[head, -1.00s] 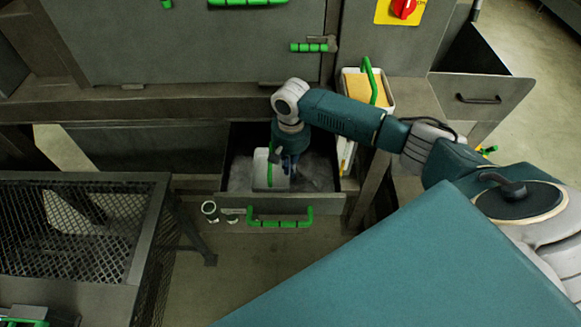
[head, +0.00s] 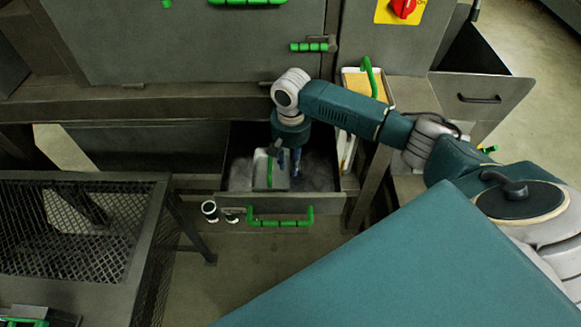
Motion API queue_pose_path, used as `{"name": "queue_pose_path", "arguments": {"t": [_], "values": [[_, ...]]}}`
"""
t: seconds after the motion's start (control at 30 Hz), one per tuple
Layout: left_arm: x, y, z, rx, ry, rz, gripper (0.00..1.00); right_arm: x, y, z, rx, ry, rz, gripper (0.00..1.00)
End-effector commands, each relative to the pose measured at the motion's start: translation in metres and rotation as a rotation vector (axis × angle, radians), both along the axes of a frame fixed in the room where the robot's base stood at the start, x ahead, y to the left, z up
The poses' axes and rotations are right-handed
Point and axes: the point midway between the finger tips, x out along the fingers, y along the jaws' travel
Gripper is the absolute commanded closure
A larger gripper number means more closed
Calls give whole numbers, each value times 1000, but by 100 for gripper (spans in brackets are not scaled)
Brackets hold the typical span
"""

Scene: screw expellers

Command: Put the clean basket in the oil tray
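The oil tray appears to be the grey pulled-out drawer with a green handle (head: 281,221), low under the machine. A small pale grey basket with a green handle (head: 262,172) rests inside it, left of the middle. My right gripper (head: 289,160) points down into the drawer at the basket's right side. Its two dark blue fingers look spread, with a gap between them. The arm hides part of the drawer's back. My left gripper is not in view.
A white container with yellowish contents and a green handle (head: 384,103) stands right of the drawer. Two small white-rimmed cylinders (head: 209,208) sit by the drawer's front left. Floor shows in front.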

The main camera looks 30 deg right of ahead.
Motion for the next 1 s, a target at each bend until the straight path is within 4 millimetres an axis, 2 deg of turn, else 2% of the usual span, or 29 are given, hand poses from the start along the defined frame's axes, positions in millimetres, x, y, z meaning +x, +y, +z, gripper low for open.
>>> {"name": "queue_pose_path", "arguments": {"t": [0.03,0.2,0.43,0.6,1.0], "values": [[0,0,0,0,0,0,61,1,-1,12,0,-5,1,75],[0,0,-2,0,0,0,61,2,0,50,0,-5,1,75],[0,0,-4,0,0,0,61,1,-1,86,1,-3,0,75],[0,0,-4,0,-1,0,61,0,-1,94,0,0,0,75],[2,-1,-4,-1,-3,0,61,0,-1,95,1,-1,0,75]]}}
